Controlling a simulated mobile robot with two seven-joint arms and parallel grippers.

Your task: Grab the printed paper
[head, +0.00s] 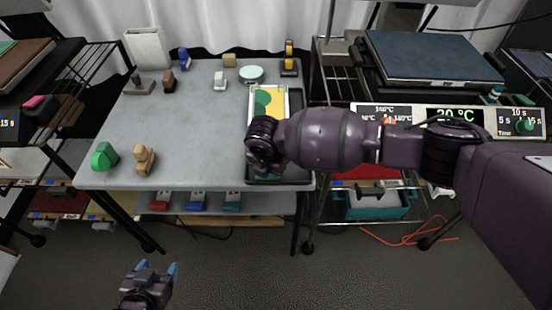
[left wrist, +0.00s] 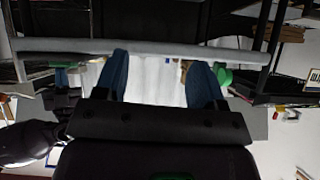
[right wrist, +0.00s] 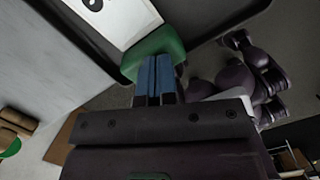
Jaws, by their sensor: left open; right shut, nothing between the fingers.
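The printed paper (head: 282,98), white-edged with a yellow and green print, lies in a black tray (head: 298,172) on the right side of the grey table. My right arm crosses over it and hides its near part. My right gripper (right wrist: 154,78) is shut and empty, with its blue fingertips at a green block (right wrist: 160,46) beside a corner of the white-edged sheet (right wrist: 112,18). I cannot tell whether they touch. In the head view the right fingers are hidden behind the wrist. My left gripper (head: 158,267) is open and empty, in front of the table and away from the paper.
The grey table (head: 200,130) holds a green block (head: 104,156), a wooden piece (head: 145,158) and several small objects along the back. Wire racks stand on both sides. The table's middle is clear.

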